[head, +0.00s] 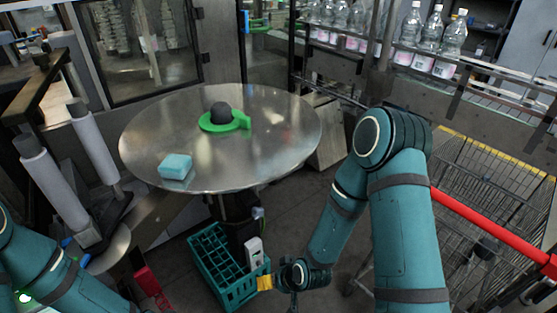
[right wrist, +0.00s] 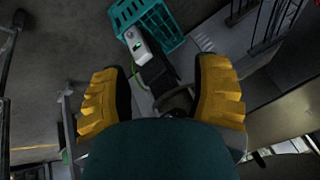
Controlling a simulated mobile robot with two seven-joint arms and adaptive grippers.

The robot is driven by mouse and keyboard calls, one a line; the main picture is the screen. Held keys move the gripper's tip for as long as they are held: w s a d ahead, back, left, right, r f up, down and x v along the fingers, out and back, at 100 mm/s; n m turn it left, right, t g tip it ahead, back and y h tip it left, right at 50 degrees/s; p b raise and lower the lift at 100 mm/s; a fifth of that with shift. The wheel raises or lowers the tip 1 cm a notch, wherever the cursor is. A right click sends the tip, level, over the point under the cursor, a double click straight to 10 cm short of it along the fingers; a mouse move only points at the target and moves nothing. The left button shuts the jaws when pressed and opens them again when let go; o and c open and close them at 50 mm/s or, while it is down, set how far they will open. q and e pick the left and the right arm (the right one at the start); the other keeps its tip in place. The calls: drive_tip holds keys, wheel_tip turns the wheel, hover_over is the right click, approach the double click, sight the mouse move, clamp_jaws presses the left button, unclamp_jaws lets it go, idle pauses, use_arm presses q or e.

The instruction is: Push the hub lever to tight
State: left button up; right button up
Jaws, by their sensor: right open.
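The hub lever (head: 241,121) is a green ring with a tab pointing right. It sits around the dark domed hub (head: 221,113) on the round metal table (head: 285,130) in the head view. My right gripper (head: 277,284) is low, below and to the right of the table, well apart from the lever. In the right wrist view its two yellow fingers (right wrist: 162,92) are spread wide with nothing between them. The lever is not visible in the right wrist view. My left arm shows at the lower left of the head view, but its gripper is out of frame.
A light blue block (head: 175,167) lies on the table's front left. A teal crate (head: 213,262) stands on the floor below. A wire cart (head: 480,215) with a red handle is at right. Bottles (head: 430,30) line the conveyor behind. White rolls (head: 55,185) stand at left.

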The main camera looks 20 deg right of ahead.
drive_tip(key=w+d+r+n+t+y, duration=0.25)
drive_tip(key=w+d+r, duration=0.2)
drive_tip(key=r, duration=0.25)
drive_tip(key=w+d+r+n+t+y+p, duration=0.1)
drive_tip(key=w+d+r+n+t, duration=0.1)
drive_tip(key=w+d+r+t, duration=0.4)
drive_tip(key=w+d+r+n+t+y, duration=0.2)
drive_tip(key=w+r+n, duration=0.15)
drive_tip(key=r, duration=0.35)
use_arm(q)
drive_tip(key=shift+d+v, duration=0.2)
drive_tip(key=shift+v, duration=0.75)
use_arm(e)
drive_tip(key=shift+m, duration=0.4)
drive_tip(key=x, duration=1.4)
drive_tip(key=shift+r, duration=0.15)
use_arm(q)
drive_tip(key=shift+r, duration=0.1)
use_arm(e)
clamp_jaws()
